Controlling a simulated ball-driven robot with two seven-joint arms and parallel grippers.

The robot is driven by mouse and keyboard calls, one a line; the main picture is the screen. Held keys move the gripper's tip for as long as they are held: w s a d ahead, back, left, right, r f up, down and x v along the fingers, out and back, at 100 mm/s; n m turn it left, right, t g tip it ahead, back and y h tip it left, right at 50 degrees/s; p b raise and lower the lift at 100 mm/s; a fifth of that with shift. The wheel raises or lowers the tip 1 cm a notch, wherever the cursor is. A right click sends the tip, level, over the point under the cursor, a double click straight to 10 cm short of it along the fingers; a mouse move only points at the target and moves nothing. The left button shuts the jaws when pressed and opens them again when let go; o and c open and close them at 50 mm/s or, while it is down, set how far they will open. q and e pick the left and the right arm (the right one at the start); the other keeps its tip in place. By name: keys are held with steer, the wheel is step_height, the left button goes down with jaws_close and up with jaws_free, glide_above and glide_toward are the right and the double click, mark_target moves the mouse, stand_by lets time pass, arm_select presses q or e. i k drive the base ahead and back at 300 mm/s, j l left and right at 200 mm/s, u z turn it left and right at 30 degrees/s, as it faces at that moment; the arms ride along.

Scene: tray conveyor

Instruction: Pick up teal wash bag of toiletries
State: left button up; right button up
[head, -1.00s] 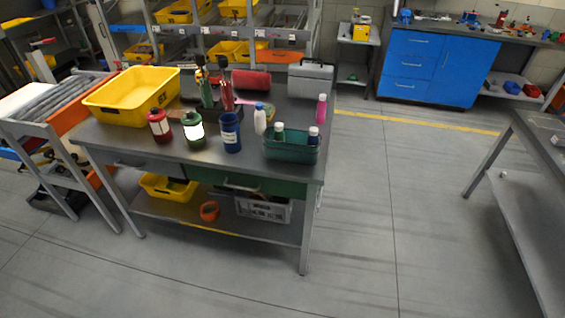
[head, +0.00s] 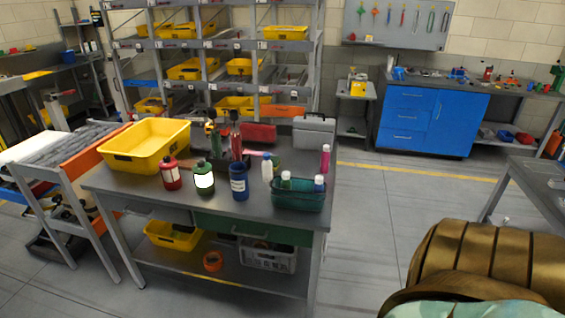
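The teal wash bag (head: 299,201) stands on the front right corner of the grey workbench (head: 215,208). It is an open-topped teal container, and a few toiletry bottles with pale caps (head: 286,181) stick up out of it. A white bottle (head: 267,167) stands behind its left side, and a pink bottle (head: 325,158) stands behind its right side. Neither of my grippers shows in the head view.
A yellow bin (head: 146,146), red and green lanterns (head: 203,178), a blue cup (head: 239,182) and a grey toolbox (head: 313,131) share the bench. A large bronze ribbed shape (head: 490,262) fills the lower right. Open floor lies right of the bench.

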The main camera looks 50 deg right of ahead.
mark_target(301, 198)
steer(key=l+u, duration=0.4)
steer(key=l, duration=2.5)
